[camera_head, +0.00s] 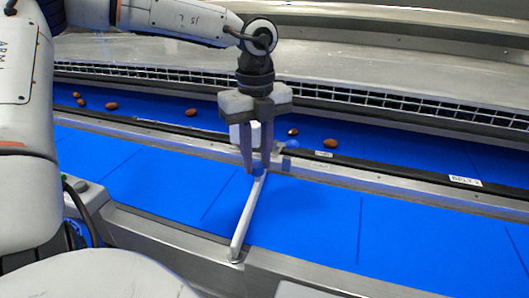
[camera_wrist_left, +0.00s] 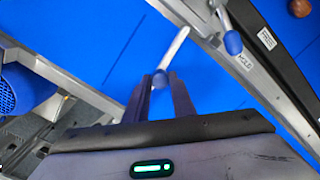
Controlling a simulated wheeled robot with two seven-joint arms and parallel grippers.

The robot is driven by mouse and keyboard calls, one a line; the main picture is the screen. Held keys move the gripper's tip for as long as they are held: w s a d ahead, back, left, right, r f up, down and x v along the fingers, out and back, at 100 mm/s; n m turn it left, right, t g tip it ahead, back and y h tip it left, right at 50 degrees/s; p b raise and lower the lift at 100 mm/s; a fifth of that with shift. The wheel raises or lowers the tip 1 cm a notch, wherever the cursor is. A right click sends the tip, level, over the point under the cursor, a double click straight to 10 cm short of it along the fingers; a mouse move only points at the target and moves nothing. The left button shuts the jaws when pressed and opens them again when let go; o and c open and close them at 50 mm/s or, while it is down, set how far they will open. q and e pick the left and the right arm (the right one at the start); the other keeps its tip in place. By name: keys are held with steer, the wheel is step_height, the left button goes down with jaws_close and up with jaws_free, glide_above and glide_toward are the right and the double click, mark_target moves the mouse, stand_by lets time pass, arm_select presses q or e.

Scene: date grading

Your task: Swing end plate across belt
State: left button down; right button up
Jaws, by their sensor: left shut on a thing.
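The end plate (camera_head: 246,222) is a thin pale bar lying across the near blue belt, from a pivot on the near steel rail towards the rail between the belts. In the left wrist view the end plate (camera_wrist_left: 175,46) runs away from between the fingers. My right gripper is not in view.
The near blue belt (camera_head: 310,212) is empty on both sides of the plate. Several brown dates lie on the far belt, one (camera_head: 330,143) right of my gripper. A small blue-tipped lever (camera_wrist_left: 232,42) stands on the middle rail. A wire mesh (camera_head: 400,105) borders the far belt.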

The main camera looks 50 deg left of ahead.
arm_select(q)
steer(key=shift+w+d+m+b, duration=0.4)
steer(key=shift+w+d+m, duration=0.2)
steer(key=shift+d+m, duration=0.3)
steer(key=c, duration=1.5)
jaws_free()
steer(key=shift+d, duration=0.15)
step_height(320, 180, up, 10)
steer(key=shift+r, duration=0.2)
